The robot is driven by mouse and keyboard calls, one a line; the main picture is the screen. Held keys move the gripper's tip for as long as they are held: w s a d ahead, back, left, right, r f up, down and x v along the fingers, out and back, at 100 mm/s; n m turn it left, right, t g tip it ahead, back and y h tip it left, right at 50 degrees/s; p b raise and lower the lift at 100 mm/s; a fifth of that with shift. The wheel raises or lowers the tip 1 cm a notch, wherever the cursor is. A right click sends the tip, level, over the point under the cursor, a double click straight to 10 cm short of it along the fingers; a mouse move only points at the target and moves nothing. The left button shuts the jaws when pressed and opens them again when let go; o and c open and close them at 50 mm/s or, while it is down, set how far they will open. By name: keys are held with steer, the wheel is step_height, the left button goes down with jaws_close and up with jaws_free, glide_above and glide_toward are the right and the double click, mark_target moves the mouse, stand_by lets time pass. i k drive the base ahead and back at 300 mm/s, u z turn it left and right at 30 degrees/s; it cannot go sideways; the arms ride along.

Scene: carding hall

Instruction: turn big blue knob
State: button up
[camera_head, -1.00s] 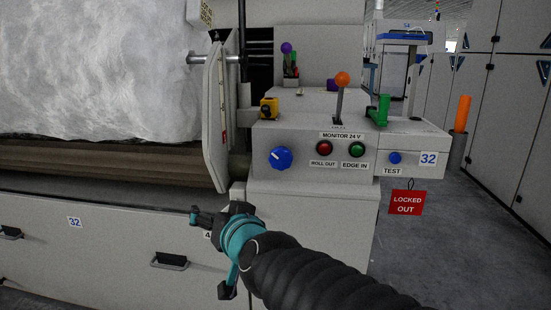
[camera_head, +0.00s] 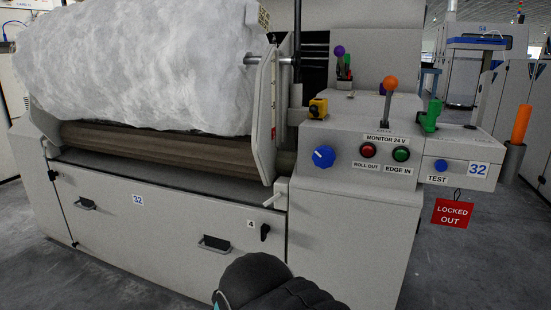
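The big blue knob (camera_head: 323,157) is on the sloped front of the grey control box, at its left side. It is round and has a pale pointer mark. My arm shows as a black ribbed sleeve at the bottom middle, below the knob and apart from it. Only a sliver of teal shows at the end of my arm by the bottom edge. My gripper's fingers are out of the frame or hidden.
Right of the knob are a red button (camera_head: 368,150), a green button (camera_head: 401,154) and a small blue TEST button (camera_head: 441,165). An orange-ball lever (camera_head: 389,88) and a green handle (camera_head: 431,116) stand on top.

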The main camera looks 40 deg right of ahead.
mark_target(324, 156)
steer(key=u, duration=0.2)
steer(key=k, duration=1.05)
steer(key=z, duration=1.4)
steer(key=i, duration=0.5)
